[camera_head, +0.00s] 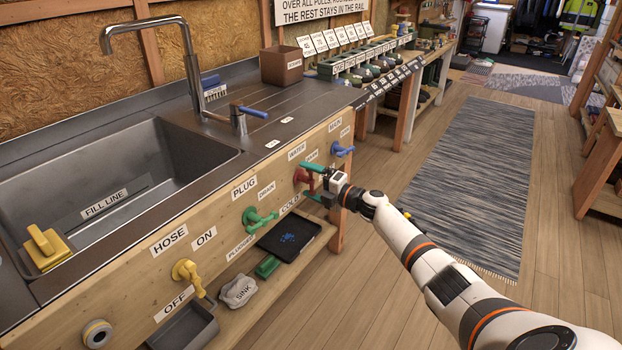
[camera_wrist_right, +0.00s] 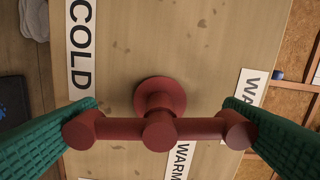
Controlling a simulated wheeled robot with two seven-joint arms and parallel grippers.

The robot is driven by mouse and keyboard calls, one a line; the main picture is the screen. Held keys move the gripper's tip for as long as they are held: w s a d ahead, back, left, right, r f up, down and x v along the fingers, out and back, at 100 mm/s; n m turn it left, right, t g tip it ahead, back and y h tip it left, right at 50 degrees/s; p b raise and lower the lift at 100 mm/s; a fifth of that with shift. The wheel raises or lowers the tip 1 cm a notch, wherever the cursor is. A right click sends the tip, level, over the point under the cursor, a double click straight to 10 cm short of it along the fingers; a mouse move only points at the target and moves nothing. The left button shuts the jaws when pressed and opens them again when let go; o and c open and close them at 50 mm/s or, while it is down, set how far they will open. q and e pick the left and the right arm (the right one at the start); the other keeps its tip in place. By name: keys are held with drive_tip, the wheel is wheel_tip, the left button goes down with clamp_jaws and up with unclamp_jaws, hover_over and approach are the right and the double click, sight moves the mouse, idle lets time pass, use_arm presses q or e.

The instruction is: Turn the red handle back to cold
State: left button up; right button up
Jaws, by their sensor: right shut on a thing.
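The red handle (camera_head: 302,176) sits on the wooden front panel below the sink counter. My right gripper (camera_head: 318,182) is closed around it, with one green finger above and one below. In the right wrist view the red handle (camera_wrist_right: 159,130) is a crossbar on a round stem, spanning between the two green fingers, which press on its ends. The COLD label (camera_wrist_right: 81,45) is just above the bar's left end, and a WARM label (camera_wrist_right: 178,163) lies below the stem. In the head view the COLD label (camera_head: 290,203) is below the handle. My left gripper is not in view.
A blue handle (camera_head: 342,150) is close by on the right. A green handle (camera_head: 258,218) and a yellow handle (camera_head: 187,275) are to the left on the same panel. The floor on the right is open, with a grey rug (camera_head: 470,180).

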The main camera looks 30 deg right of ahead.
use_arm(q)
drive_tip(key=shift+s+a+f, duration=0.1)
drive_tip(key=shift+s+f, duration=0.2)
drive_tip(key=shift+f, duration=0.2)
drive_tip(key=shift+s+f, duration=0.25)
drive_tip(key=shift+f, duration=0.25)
use_arm(e)
drive_tip(key=shift+m, duration=0.8)
drive_tip(key=shift+f, duration=0.1)
drive_tip(key=o, duration=0.7)
drive_tip(key=shift+d, duration=0.1)
drive_tip(key=shift+s, duration=0.1)
